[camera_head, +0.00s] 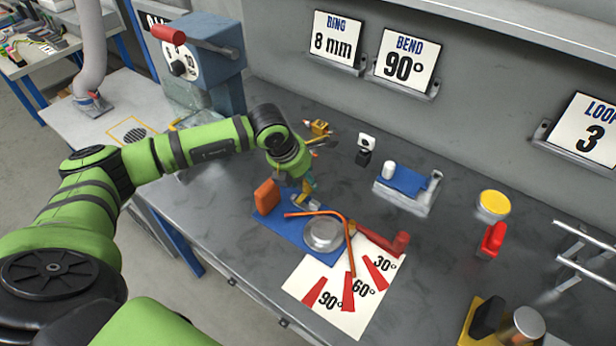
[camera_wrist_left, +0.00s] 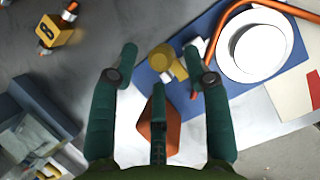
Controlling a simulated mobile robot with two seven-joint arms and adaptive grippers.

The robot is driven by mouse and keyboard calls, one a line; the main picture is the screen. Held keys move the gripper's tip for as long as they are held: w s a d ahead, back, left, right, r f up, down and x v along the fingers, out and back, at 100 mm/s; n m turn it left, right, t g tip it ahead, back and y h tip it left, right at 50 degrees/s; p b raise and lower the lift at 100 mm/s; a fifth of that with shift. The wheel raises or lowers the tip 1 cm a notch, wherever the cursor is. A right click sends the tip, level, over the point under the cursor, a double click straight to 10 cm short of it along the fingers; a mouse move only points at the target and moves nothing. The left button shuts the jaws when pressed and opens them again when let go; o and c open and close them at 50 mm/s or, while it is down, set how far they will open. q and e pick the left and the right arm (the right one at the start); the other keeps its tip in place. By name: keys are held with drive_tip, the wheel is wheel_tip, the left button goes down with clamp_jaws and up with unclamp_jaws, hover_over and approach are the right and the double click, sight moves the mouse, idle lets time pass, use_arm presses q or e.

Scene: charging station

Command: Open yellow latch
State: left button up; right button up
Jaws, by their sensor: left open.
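The yellow latch (camera_head: 307,185) is on the blue bending fixture (camera_head: 272,228), partly hidden by my left gripper in the head view. In the left wrist view the yellow latch (camera_wrist_left: 162,57) shows as a short round yellow piece between the spread fingertips of my left gripper (camera_wrist_left: 160,58). The fingers are apart, and I cannot tell whether either touches it. In the head view my left gripper (camera_head: 303,178) is low over the back of the fixture. An orange block (camera_head: 266,196) is to its left. My right gripper is not in view.
A copper-coloured rod (camera_head: 349,245) bends around the round silver disc (camera_head: 323,234). A red handle (camera_head: 396,245) is right of the fixture. An angle sheet (camera_head: 325,300) lies in front. A yellow tool (camera_head: 318,127) and a blue-topped block (camera_head: 408,182) stand behind.

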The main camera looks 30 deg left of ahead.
sight(304, 191)
use_arm(q)
drive_tip(key=shift+x, duration=1.05)
drive_tip(key=shift+w+d+f, duration=0.1)
drive_tip(key=shift+f, duration=0.25)
clamp_jaws()
